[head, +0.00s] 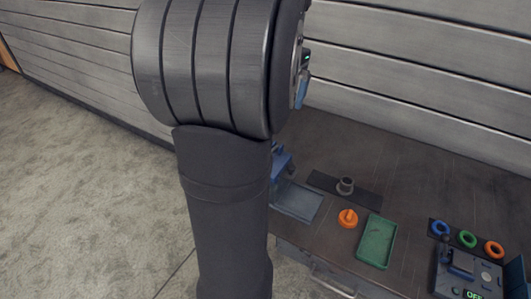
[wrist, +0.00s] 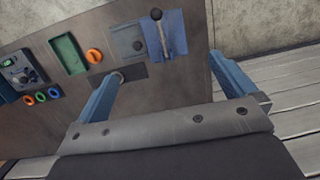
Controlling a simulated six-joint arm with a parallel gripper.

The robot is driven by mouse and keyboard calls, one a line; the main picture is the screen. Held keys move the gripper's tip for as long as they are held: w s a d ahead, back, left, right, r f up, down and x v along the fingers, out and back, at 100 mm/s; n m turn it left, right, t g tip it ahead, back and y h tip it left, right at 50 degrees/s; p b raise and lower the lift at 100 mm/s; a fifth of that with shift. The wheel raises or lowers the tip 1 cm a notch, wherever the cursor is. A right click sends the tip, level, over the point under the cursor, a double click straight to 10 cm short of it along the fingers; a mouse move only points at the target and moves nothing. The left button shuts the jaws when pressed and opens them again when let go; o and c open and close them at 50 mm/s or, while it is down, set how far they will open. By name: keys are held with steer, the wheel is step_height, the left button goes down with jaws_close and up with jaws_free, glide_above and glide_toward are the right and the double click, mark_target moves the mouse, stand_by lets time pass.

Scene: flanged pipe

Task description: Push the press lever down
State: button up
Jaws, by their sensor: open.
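The press (wrist: 178,36) is blue and stands near the table's edge in the wrist view. In the wrist view the lever lies beyond the gap between the fingertips, apart from both.
A control box (head: 468,272) and coloured rings (head: 467,239) are at right. A plank wall (head: 430,60) runs behind.

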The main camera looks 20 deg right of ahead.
steer(key=shift+d+r, duration=0.15)
steer(key=shift+r, duration=0.5)
steer(key=shift+f, duration=0.1)
steer(key=c, duration=0.4)
steer(key=shift+a+f, duration=0.25)
steer(key=shift+f, duration=0.1)
steer(key=c, duration=0.3)
steer(key=shift+m+h, duration=0.3)
steer(key=shift+h, duration=0.2)
steer(key=a+f, duration=0.1)
steer(key=f, duration=0.1)
steer(key=s+a+f, duration=0.1)
steer(key=f, duration=0.2)
steer(key=s+a+f, duration=0.1)
steer(key=f, duration=0.1)
steer(key=shift+s+a+f, duration=0.15)
steer(key=shift+a+f, duration=0.05)
steer(key=shift+a, duration=0.05)
jaws_close()
steer(key=shift+s+a+f, duration=0.15)
steer(key=shift+a+f, duration=0.05)
steer(key=shift+f, duration=0.25)
